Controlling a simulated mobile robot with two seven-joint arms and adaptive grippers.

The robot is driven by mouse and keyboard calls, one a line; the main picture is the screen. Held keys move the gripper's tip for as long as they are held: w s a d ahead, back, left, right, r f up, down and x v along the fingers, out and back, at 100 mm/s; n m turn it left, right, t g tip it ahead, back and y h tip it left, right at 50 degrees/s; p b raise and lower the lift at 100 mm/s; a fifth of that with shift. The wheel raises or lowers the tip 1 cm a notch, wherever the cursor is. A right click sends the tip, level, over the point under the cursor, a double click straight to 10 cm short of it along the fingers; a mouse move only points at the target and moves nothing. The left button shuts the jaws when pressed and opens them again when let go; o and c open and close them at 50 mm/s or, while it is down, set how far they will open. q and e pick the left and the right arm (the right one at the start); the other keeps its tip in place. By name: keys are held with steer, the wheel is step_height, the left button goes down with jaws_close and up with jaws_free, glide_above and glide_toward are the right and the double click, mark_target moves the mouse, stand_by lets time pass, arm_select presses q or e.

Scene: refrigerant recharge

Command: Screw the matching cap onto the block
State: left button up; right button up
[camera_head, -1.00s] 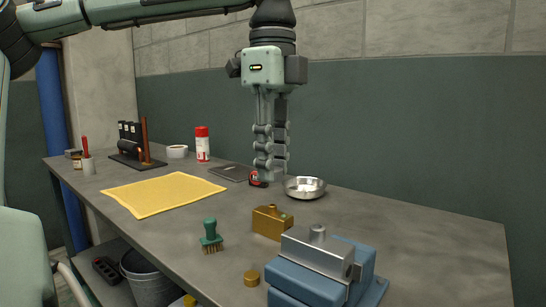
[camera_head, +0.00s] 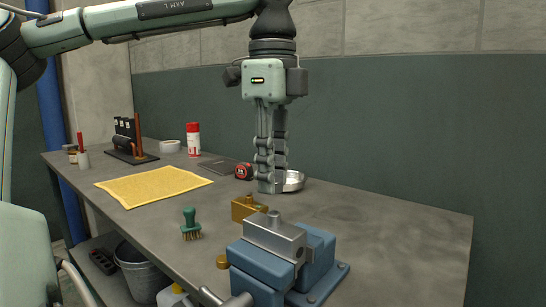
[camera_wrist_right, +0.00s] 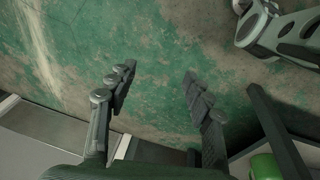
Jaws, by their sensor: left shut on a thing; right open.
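A silver block (camera_head: 275,236) with a round stub on top is clamped in a blue vise (camera_head: 318,262) at the front of the bench. A brass block (camera_head: 246,208) stands behind and left of it. A small brass cap (camera_head: 222,262) lies on the bench left of the vise. My left gripper (camera_head: 270,187) points down, above and behind the silver block and clear of it. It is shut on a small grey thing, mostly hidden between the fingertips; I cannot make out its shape. My right gripper (camera_wrist_right: 160,85) is open and empty above the worn green floor.
A green brush (camera_head: 190,224) stands left of the brass block. A metal dish (camera_head: 294,181) is partly behind my left fingers. The bench's right side is clear.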

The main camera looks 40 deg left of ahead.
mark_target(273, 212)
arm_select(q)
steer(key=shift+f, duration=0.75)
steer(key=shift+f+b, duration=0.45)
steer(key=shift+b, duration=0.1)
steer(key=shift+f, duration=0.25)
arm_select(e)
steer(key=w+r, duration=0.3)
steer(key=r, duration=0.2)
steer(key=shift+a+r+t, duration=0.15)
steer(key=shift+t, duration=0.15)
arm_select(q)
steer(key=shift+b, duration=0.45)
arm_select(e)
steer(key=shift+f, duration=0.25)
arm_select(q)
steer(key=shift+f+b, duration=0.7)
steer(key=shift+f, duration=0.15)
arm_select(e)
steer(key=shift+f, duration=0.75)
steer(key=shift+r, duration=0.15)
